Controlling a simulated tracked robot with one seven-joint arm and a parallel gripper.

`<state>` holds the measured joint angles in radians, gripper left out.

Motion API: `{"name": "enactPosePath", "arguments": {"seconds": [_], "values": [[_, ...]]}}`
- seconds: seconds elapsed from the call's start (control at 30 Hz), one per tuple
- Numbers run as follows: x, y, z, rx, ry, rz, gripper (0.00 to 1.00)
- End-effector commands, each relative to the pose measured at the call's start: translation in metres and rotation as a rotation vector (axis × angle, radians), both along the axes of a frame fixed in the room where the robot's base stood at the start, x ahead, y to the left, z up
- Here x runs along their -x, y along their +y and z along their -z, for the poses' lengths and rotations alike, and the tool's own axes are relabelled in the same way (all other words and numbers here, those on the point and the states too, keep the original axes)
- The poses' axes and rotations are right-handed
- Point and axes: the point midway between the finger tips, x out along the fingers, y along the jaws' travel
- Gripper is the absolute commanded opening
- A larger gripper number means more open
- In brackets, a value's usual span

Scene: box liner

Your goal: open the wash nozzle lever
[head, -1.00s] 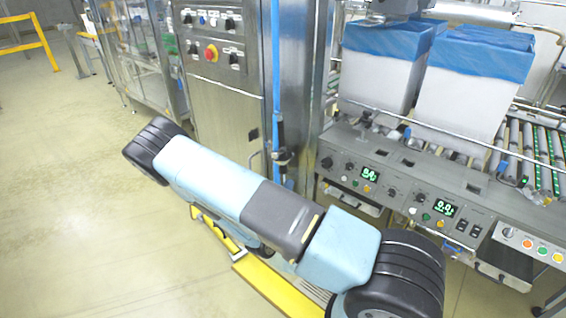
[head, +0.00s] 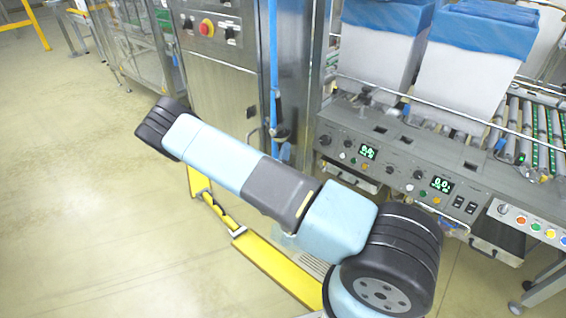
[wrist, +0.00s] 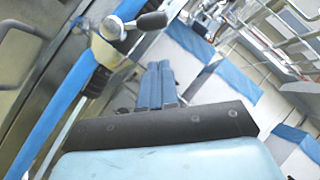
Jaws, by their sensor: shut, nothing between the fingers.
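The wash nozzle (wrist: 107,46) hangs on a blue hose (wrist: 68,98) at the upper left of the wrist view. Its lever (wrist: 132,24), a metal arm with a black rounded end, sticks out to the right. In the head view the nozzle (head: 279,128) is a small dark fitting on the blue hose (head: 273,55), partly behind my arm. My gripper (wrist: 159,66) shows in the wrist view as two blue fingers shut together and empty. The fingertips appear below and right of the lever, apart from it. My arm hides the gripper in the head view.
A steel cabinet (head: 215,85) with a red button stands left of the hose. At right are a control panel (head: 400,165), white boxes with blue liners (head: 470,80) and a roller conveyor (head: 535,130). A yellow floor-level bar (head: 270,265) lies below my arm. Open floor is at left.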

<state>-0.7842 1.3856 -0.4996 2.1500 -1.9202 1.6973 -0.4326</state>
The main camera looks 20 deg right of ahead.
Motion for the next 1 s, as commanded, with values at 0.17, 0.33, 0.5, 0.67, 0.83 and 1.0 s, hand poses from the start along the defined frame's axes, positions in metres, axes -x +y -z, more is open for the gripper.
{"name": "enactPosePath", "arguments": {"seconds": [0.17,0.33,0.5,0.67,0.83,1.0], "values": [[-0.019,0.002,-0.017,-0.003,-0.003,0.0,0.0],[-0.029,0.007,-0.027,-0.001,-0.001,0.0,0.0],[-0.033,0.009,-0.031,0.0,0.0,0.002,0.0],[-0.033,0.009,-0.031,0.0,0.0,0.002,0.0],[-0.034,0.009,-0.032,0.003,0.005,0.001,0.0],[-0.04,0.014,-0.043,0.055,0.076,0.008,0.0]]}}
